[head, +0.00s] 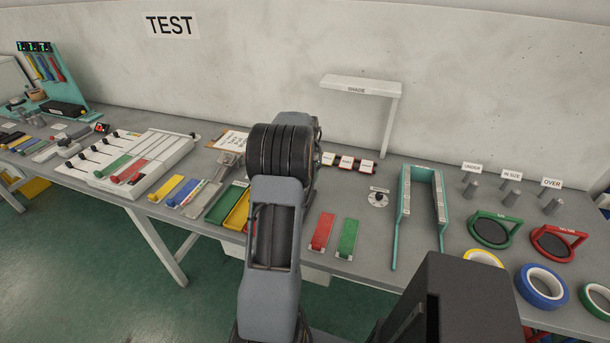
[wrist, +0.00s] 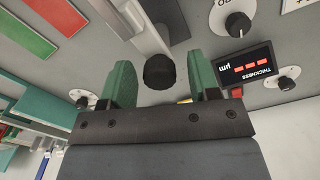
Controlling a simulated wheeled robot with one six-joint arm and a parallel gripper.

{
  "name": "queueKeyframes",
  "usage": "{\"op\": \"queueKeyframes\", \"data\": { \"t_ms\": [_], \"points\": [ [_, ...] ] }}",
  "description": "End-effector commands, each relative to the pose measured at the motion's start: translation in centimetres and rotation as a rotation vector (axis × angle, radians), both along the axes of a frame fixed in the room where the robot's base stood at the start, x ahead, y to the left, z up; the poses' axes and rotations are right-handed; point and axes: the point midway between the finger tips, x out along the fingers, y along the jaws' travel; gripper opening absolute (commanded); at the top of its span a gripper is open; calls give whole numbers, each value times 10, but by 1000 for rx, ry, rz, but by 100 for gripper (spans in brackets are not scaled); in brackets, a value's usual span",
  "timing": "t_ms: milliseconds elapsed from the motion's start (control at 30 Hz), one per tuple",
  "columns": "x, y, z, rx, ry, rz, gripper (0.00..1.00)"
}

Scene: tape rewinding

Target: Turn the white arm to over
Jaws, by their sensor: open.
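The OVER sign (head: 552,183) stands at the right end of a row with the UNDER sign (head: 472,168) and the IN SIZE sign (head: 512,175), each behind grey posts. I cannot pick out with certainty a white arm at these signs. A white bar marked SHADE (head: 357,85) juts out at the wall on an upright. In the wrist view a pale bar (wrist: 138,22) runs close to a round black knob (wrist: 160,72). My gripper (wrist: 162,85) is open, its green fingers apart on either side of the knob in the picture; contact is not clear. My arm hides the gripper in the head view.
In the wrist view a THICKNESS display (wrist: 243,65) and a dial knob (wrist: 237,24) lie to the right. On the bench, a teal frame (head: 404,220), a green-rimmed disc (head: 490,230) and tape rolls (head: 541,285) fill the right side. A sliders panel (head: 125,160) sits left.

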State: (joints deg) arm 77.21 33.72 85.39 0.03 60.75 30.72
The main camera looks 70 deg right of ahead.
Motion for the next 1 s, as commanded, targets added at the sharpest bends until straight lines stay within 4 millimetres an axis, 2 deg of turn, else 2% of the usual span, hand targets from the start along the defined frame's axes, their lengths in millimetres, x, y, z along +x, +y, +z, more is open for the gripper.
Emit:
{"op": "queueKeyframes", "data": {
  "t_ms": [167,267,367,800,1000],
  "points": [
    [0,0,1,1,1,1,56],
    [0,0,8,-1,0,1,56],
    [0,0,22,-1,0,1,56],
    [0,0,108,-2,0,1,56],
    [0,0,130,-1,0,0,56]
  ]
}}
